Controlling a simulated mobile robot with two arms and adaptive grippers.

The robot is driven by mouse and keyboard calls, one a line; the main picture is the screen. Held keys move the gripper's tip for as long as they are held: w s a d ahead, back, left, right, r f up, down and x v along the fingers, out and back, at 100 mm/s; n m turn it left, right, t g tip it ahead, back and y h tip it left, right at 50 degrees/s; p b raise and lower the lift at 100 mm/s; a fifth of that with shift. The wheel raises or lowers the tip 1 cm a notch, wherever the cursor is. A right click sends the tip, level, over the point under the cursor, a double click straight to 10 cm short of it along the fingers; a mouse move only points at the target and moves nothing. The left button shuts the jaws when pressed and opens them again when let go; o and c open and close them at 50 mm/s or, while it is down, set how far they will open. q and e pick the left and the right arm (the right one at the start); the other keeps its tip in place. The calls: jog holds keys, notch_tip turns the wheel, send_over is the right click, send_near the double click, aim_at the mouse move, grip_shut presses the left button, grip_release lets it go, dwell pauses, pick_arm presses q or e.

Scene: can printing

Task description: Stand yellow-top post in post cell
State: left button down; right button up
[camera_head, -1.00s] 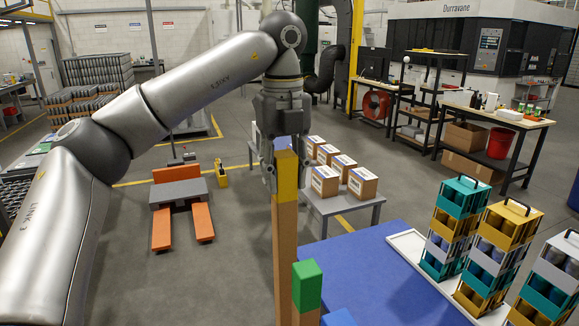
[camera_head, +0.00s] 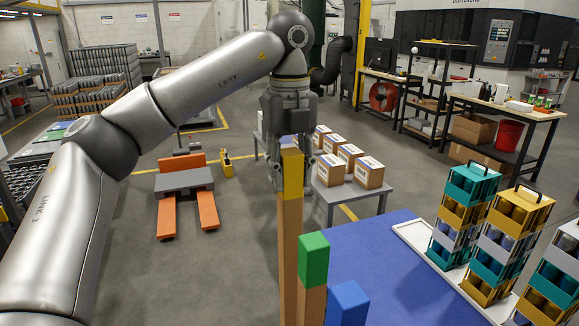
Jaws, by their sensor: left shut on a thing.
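The yellow-top post (camera_head: 290,230) is a tall, square, brown post with a yellow band near its top. It stands about upright in the middle of the head view. My left gripper (camera_head: 291,178) points down and is shut on the yellow part. The post's lower end is out of the picture, so I cannot tell what it rests on. A green-top post (camera_head: 313,262) and a blue-top post (camera_head: 347,303) stand just right of it, lower in the picture. No post cell can be made out. My right gripper is not in view.
A blue surface (camera_head: 400,270) lies to the right, with a white tray (camera_head: 408,240) holding several stacked can carriers (camera_head: 465,215). Behind is a grey table (camera_head: 345,195) with several cartons (camera_head: 368,172). An orange-forked pallet truck (camera_head: 184,187) stands on the floor at left.

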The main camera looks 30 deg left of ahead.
aim_at(290, 217)
pick_arm(q)
jog(key=shift+f, duration=0.2)
jog(key=shift+s, duration=0.1)
dwell(0.4)
jog(key=shift+r, duration=0.1)
dwell(0.9)
jog(key=shift+f+b, duration=3.6)
jog(key=shift+f, duration=1.5)
jog(key=c, duration=0.9)
grip_release()
notch_tip(290, 217, up, 12)
jog(key=shift+r, duration=0.1)
